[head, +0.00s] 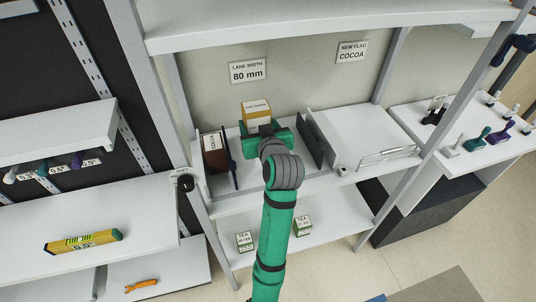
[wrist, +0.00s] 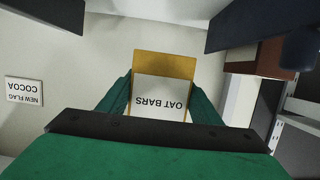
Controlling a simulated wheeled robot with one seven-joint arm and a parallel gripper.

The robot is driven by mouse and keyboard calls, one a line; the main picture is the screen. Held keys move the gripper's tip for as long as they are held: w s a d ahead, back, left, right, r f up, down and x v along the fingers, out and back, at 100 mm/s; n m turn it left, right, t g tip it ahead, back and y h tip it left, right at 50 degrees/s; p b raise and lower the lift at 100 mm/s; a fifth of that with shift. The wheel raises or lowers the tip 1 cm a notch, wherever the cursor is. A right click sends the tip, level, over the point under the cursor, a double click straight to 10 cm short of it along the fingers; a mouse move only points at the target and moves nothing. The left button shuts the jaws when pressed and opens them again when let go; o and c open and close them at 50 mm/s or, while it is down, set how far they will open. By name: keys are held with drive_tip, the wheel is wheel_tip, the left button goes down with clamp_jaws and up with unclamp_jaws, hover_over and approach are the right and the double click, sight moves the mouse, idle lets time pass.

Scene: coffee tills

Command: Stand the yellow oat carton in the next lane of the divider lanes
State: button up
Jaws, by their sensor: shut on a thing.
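The yellow oat carton (head: 256,109), with a white front panel, shows above my gripper (head: 264,128) in the head view. In the wrist view the oat carton (wrist: 165,66) reads "OAT BARS" upside down, between the two green fingers of my gripper (wrist: 160,104), which is shut on it. The dark divider lanes (head: 313,140) are on the shelf; the carton is over the gap between a left and a right divider. A brown cocoa carton (head: 213,158) stands in the lane to the left. My gripper hides the carton's lower part, so I cannot tell whether it touches the shelf.
A white box with a wire handle (head: 365,138) fills the shelf's right side. Signs reading "80 mm" (head: 248,70) and "NEW FLAG COCOA" (head: 352,51) hang on the back wall. Two tea boxes (head: 245,241) are on the lower shelf. Metal posts and an upper shelf frame the bay.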

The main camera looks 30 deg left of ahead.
wheel_tip(320, 180, down, 10)
drive_tip(key=shift+r, duration=0.1)
idle(0.4)
drive_tip(key=o, duration=1.2)
drive_tip(key=shift+s, duration=0.1)
drive_tip(key=v, duration=1.2)
drive_tip(key=shift+d, duration=0.1)
